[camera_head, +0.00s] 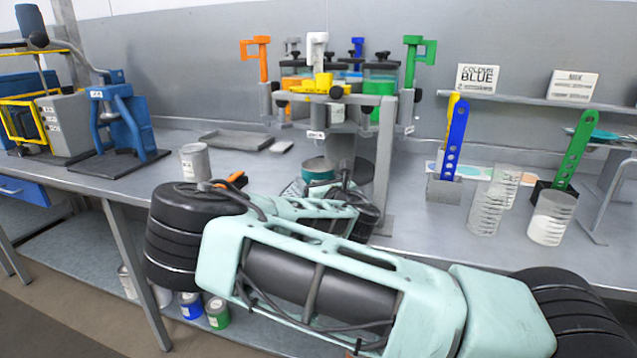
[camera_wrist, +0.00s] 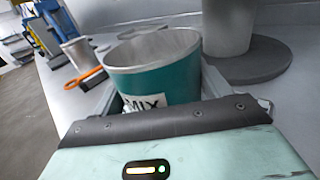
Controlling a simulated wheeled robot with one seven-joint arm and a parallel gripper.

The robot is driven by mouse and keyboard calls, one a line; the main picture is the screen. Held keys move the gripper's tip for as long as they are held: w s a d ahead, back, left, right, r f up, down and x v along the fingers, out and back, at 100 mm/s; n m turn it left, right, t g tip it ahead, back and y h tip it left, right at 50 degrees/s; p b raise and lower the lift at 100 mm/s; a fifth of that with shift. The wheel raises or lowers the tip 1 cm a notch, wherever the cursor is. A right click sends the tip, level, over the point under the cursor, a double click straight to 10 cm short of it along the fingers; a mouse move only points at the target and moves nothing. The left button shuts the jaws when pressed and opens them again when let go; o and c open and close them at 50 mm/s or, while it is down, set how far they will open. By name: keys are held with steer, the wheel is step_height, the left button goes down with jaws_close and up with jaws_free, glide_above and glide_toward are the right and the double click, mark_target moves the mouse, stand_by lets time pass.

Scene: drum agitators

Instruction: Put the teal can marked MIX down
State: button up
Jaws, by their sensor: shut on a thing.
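The teal can marked MIX (camera_wrist: 155,78) is between the jaws of my gripper (camera_wrist: 158,95) in the wrist view. The can is upright and open at the top, with a pale inside and a white MIX label partly hidden by my gripper. In the head view the teal can (camera_head: 319,170) shows beyond my arm, at the foot of the dispensing stand (camera_head: 381,150). My gripper (camera_head: 322,185) is shut on it there, mostly hidden behind my wrist. I cannot tell whether the can's base touches the bench.
A round dark base (camera_wrist: 250,62) stands just behind the teal can. Clear cups (camera_head: 487,208) and coloured paddles (camera_head: 455,140) stand at right.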

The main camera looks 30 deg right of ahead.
steer(key=o, duration=1.2)
steer(key=shift+o, duration=0.2)
steer(key=shift+b+v, duration=0.45)
steer(key=shift+v, duration=3.35)
